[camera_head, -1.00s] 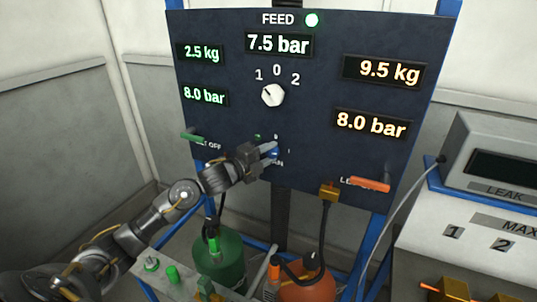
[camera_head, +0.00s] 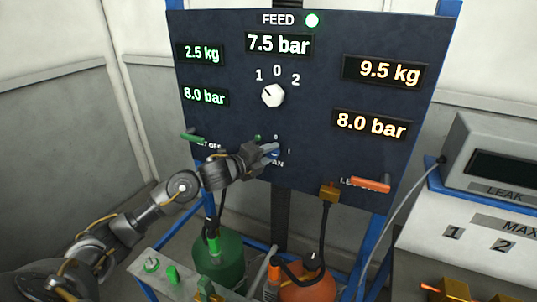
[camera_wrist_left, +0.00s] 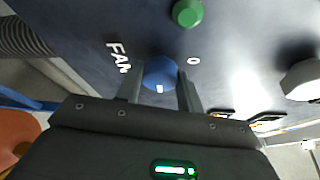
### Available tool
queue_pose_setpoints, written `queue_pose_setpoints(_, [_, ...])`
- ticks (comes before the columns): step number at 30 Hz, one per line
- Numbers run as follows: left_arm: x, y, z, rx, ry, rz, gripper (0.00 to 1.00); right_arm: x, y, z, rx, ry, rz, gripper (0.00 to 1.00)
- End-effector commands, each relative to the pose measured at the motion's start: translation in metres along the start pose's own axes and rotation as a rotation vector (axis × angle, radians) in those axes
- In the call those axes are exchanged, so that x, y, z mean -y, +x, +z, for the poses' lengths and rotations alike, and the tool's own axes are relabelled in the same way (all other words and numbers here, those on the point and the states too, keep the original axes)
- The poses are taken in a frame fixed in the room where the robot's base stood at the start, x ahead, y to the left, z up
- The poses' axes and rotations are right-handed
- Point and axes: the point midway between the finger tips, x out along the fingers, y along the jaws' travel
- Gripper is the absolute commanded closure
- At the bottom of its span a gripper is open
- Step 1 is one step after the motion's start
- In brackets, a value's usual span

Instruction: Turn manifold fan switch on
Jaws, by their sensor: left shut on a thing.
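The blue fan switch (camera_wrist_left: 160,72) is a round knob on the dark panel, with the word FAN and a 0 printed on opposite sides of it. In the head view the switch (camera_head: 275,152) is partly covered by my fingers. My left gripper (camera_wrist_left: 160,88) has one finger on each side of the knob and is shut on it. In the head view my left gripper (camera_head: 269,151) reaches the panel from the left. The knob's white mark shows at its lower edge in the wrist view, not facing the 0. My right gripper is out of view.
A green button (camera_wrist_left: 187,13) is close to the switch. A white selector knob (camera_head: 273,95) is above it on the panel. A green lever (camera_head: 192,137) and an orange lever (camera_head: 370,185) stick out. Green (camera_head: 217,258) and orange (camera_head: 307,283) tanks stand below.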

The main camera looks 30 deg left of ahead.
Motion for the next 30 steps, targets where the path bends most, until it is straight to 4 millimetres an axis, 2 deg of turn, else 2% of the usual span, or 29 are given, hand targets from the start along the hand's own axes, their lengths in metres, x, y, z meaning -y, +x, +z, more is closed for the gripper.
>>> queue_pose_setpoints(1, [0.000, 0.000, 0.000, 0.000, 0.002, 0.001, 0.60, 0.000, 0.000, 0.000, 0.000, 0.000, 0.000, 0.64])
queue_pose_setpoints(6, [0.000, 0.000, 0.000, 0.000, 0.001, 0.001, 0.41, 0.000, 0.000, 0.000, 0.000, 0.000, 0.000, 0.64])
queue_pose_setpoints(14, [-0.001, -0.001, 0.000, 0.000, 0.000, 0.000, 0.41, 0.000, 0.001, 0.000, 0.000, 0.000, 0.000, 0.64])
queue_pose_setpoints(17, [-0.002, -0.007, 0.000, 0.000, 0.000, 0.001, 0.41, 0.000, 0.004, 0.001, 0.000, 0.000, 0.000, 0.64])
queue_pose_setpoints(30, [-0.005, -0.087, -0.001, -0.001, 0.004, 0.004, 0.41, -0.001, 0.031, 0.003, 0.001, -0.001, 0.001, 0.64])
